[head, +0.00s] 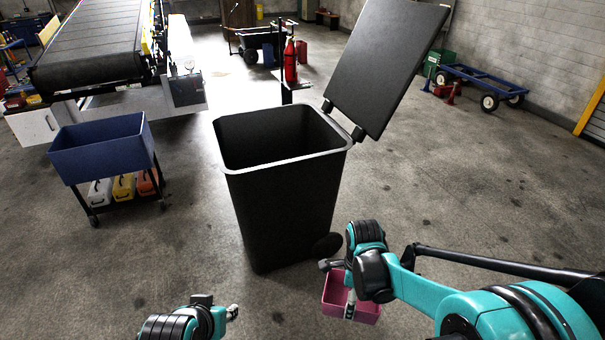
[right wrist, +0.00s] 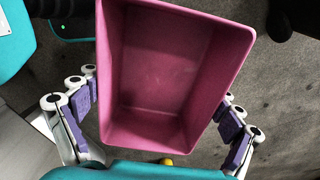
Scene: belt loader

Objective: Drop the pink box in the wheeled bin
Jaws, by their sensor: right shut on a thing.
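The pink box (head: 336,289) is an open, empty tray held low at the front right of the wheeled bin in the head view. My right gripper (head: 350,298) is shut on it. In the right wrist view the pink box (right wrist: 165,70) lies between the two fingers of the right gripper (right wrist: 158,118), one at each outer side. The black wheeled bin (head: 285,210) stands upright in the middle, its mouth open and its lid (head: 385,65) tilted up at the back right. The bin's floor is hidden. My left gripper (head: 233,312) is low at the front left, its jaws unclear.
A blue cart (head: 100,148) with several cases below stands left of the bin. A conveyor belt (head: 95,40) is at the back left. A red extinguisher (head: 290,62) stands behind the bin and a blue trolley (head: 485,78) at the back right. Floor to the right is clear.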

